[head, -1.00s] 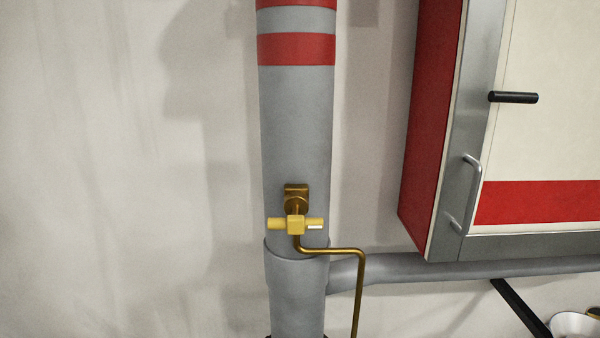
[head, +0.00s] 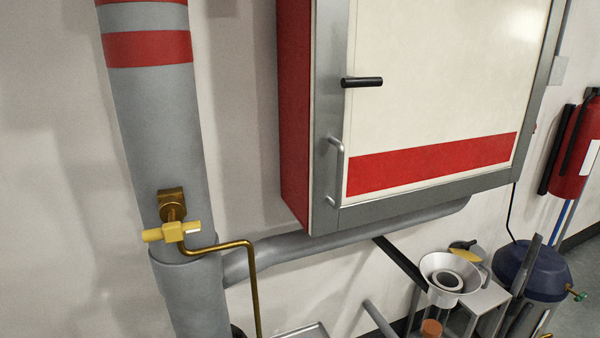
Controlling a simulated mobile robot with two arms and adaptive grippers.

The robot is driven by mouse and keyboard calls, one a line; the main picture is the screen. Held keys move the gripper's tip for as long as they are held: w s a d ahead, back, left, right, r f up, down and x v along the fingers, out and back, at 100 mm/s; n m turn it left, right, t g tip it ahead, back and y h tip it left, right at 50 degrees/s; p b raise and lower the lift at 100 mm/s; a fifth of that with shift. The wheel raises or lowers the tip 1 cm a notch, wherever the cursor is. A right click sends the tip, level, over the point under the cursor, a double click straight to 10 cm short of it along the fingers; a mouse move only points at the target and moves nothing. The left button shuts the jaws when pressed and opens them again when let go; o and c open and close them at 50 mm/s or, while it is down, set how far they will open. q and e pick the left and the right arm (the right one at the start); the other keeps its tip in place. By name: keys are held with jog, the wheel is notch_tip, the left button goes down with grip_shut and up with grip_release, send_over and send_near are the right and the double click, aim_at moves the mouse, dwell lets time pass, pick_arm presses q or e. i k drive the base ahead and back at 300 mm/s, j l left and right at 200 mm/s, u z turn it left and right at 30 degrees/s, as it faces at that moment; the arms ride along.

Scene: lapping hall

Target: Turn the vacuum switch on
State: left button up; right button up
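I cannot make out a vacuum switch in the head view. A yellow valve handle (head: 172,232) sits on a brass fitting on the grey vertical pipe (head: 160,120) at the left. A thin brass tube (head: 252,285) runs from it to the right and down. A blue-topped tank-like device (head: 528,270) stands at the lower right, cut by the frame; whether it carries a switch I cannot tell. Neither of my grippers is in view.
A red and white wall cabinet (head: 430,90) with a black lever (head: 362,82) and a metal handle (head: 336,172) fills the upper middle. A white funnel (head: 449,279) stands below it. A red fire extinguisher (head: 575,150) hangs at the right.

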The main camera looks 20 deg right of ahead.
aim_at(579, 298)
jog(key=l+z, duration=0.15)
jog(key=z, duration=0.7)
